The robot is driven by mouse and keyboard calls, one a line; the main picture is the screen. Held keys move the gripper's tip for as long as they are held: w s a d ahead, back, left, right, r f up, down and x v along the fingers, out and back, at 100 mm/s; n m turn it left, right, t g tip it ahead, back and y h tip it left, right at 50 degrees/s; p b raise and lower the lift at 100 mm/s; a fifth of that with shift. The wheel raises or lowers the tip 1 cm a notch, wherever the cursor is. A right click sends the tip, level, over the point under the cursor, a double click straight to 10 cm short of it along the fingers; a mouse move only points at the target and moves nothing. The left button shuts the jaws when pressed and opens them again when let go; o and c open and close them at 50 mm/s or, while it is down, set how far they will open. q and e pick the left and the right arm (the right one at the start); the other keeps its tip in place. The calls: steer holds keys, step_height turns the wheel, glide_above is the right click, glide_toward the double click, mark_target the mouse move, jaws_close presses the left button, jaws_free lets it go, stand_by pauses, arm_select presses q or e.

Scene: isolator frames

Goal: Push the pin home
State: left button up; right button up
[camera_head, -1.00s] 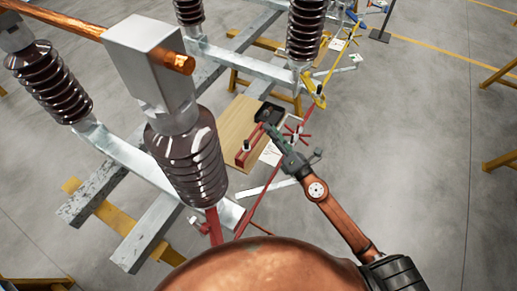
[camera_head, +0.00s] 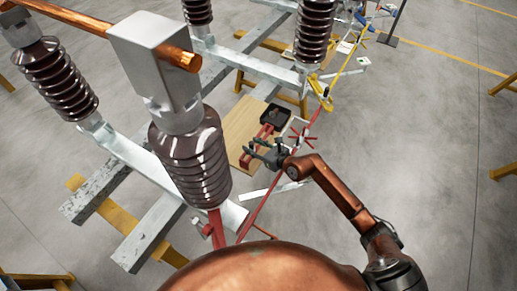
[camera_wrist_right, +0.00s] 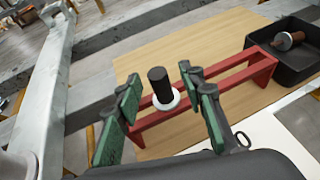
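A dark pin (camera_wrist_right: 160,85) with a white collar stands upright in a red bracket (camera_wrist_right: 250,72) in the right wrist view. How deep it sits cannot be told. My right gripper (camera_wrist_right: 166,98) is open, with its green-padded fingers to either side of the pin in this view and apart from it. In the head view my right gripper (camera_head: 259,155) is over the near end of the red bracket (camera_head: 264,132) and hides the pin from clear sight. A second, brownish pin (camera_wrist_right: 287,40) lies in a black tray (camera_wrist_right: 300,80). My left gripper is not in view.
The bracket and the tray (camera_head: 276,115) are on a wooden board (camera_head: 238,126). A white sheet (camera_wrist_right: 262,135) lies beside them. A ribbed brown insulator (camera_head: 190,165) stands left of the board, and a red rod (camera_head: 262,202) runs to its right.

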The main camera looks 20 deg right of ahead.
steer(key=shift+w+a+f, duration=0.2)
steer(key=shift+w+a, duration=0.05)
steer(key=shift+w, duration=0.25)
jaws_close()
steer(key=shift+r, duration=0.1)
steer(key=shift+r+p, duration=3.1)
steer(key=shift+r, duration=0.2)
steer(key=shift+s, duration=0.1)
